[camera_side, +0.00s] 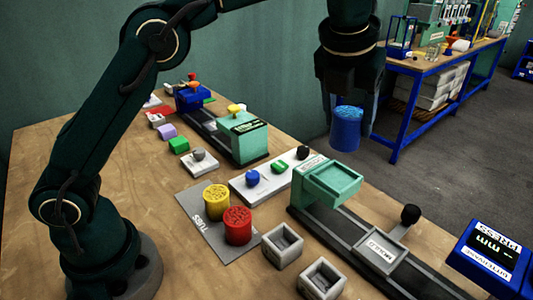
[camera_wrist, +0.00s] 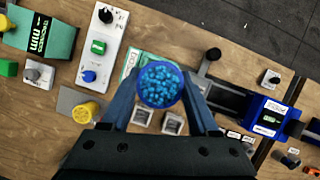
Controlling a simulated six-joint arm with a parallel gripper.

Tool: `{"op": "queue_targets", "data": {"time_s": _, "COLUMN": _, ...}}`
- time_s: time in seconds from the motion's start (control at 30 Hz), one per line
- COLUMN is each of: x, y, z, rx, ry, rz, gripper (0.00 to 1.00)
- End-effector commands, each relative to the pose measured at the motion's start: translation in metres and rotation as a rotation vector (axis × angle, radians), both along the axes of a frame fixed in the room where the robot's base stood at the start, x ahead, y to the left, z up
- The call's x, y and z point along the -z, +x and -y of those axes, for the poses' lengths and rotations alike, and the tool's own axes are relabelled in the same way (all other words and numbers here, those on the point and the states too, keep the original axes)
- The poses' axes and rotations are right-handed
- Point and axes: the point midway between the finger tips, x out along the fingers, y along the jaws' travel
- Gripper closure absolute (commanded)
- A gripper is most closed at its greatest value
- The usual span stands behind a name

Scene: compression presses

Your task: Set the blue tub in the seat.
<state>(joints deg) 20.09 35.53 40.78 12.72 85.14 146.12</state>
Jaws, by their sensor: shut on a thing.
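The blue tub (camera_side: 347,130) is held upright in the air by my gripper (camera_side: 348,112), above and behind the green press tray. In the wrist view the tub (camera_wrist: 160,84) shows its open top full of blue pieces, between my two fingers (camera_wrist: 160,100). The green press block (camera_side: 333,182) has a shallow square recess on top and stands at one end of a dark rail; it looks empty. In the wrist view the tub hides most of this block (camera_wrist: 132,62). Two grey square open holders (camera_side: 283,245) (camera_side: 322,280) stand in front, both empty.
A yellow tub (camera_side: 216,200) and a red tub (camera_side: 238,226) stand on a grey mat (camera_side: 205,235). A white control panel (camera_side: 240,190) has blue, green and black knobs. A black-knobbed lever (camera_side: 410,214) rises beside the rail, and a blue press (camera_side: 488,252) stands at right.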

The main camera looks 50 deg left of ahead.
Motion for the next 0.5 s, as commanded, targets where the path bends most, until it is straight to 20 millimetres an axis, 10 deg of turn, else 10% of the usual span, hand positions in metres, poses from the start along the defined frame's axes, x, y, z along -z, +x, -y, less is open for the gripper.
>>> {"op": "queue_targets", "data": {"time_s": 0.5, "x": 0.012, "y": -0.001, "z": -0.001, "rx": -0.004, "ry": 0.001, "rz": -0.001, "gripper": 0.96}}
